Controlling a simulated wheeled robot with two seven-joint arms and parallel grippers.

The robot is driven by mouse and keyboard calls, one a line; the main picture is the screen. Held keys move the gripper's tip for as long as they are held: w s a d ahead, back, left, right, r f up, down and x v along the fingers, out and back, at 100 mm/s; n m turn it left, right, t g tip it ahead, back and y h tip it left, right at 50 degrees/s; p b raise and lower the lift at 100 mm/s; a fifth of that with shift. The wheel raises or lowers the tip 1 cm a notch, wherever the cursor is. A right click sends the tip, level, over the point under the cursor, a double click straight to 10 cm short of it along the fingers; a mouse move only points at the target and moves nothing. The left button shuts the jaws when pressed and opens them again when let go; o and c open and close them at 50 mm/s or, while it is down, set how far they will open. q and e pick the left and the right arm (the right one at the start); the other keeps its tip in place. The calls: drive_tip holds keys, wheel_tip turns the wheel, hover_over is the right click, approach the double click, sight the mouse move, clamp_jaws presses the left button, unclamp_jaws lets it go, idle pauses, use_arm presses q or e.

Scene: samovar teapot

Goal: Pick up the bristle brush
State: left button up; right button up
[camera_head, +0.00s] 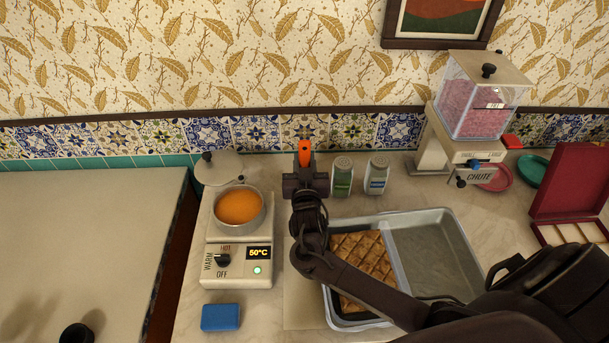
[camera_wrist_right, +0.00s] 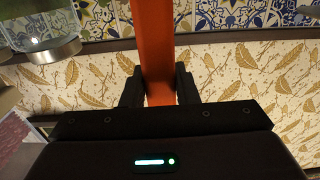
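My right gripper (camera_head: 305,183) is above the counter, in front of the tiled wall and just left of two shakers. An orange handle-like piece (camera_head: 304,152) sticks up from it in the head view; I take it to be the bristle brush. In the right wrist view the orange strip (camera_wrist_right: 153,45) runs between the two dark fingers of my right gripper (camera_wrist_right: 160,90), which press on it from both sides. The bristles are not visible in either view. My left gripper is not in view.
A pot of orange contents (camera_head: 239,207) sits on a heater, with a blue sponge (camera_head: 221,317) in front. Two shakers (camera_head: 342,177) stand right of the gripper. A metal tray (camera_head: 450,235) with pastry lies below my right arm. A dispenser (camera_head: 480,100) stands behind. The left table (camera_head: 80,240) is mostly clear.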

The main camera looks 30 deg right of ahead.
drive_tip(key=c, duration=0.4)
drive_tip(key=shift+o, duration=0.2)
drive_tip(key=shift+r, duration=0.1)
wheel_tip(320, 180, up, 20)
drive_tip(key=b, duration=0.3)
